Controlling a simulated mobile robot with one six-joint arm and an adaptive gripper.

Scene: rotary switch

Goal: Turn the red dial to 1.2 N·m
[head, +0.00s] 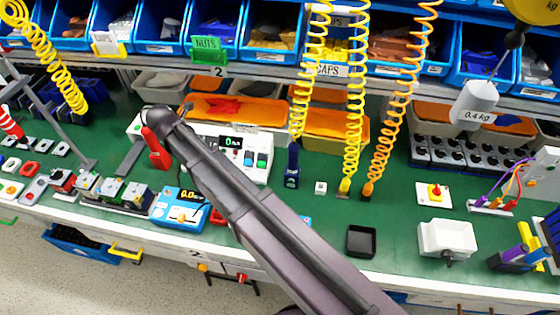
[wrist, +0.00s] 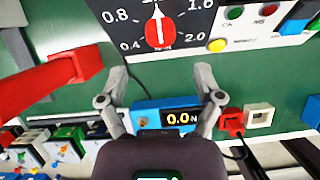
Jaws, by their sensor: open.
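The red dial (wrist: 158,32) sits on a black scale plate (wrist: 118,30) at the top of the wrist view. The plate shows 0.4 and 0.8 on the left and 1.6 on the upper right; the top of the scale is cut off. The dial's white pointer points nearly straight up. My gripper (wrist: 161,74) is open and empty, its two fingers spread below the dial with a gap to it. In the head view my arm covers the dial and I cannot make out the gripper.
A blue box with a 0.0 display (wrist: 178,116) lies between and below the fingers; it also shows in the head view (head: 180,207). A red bar with a block (wrist: 88,62) is left of the fingers. Buttons (wrist: 270,10) are at upper right. Coiled cords (head: 356,100) hang at centre.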

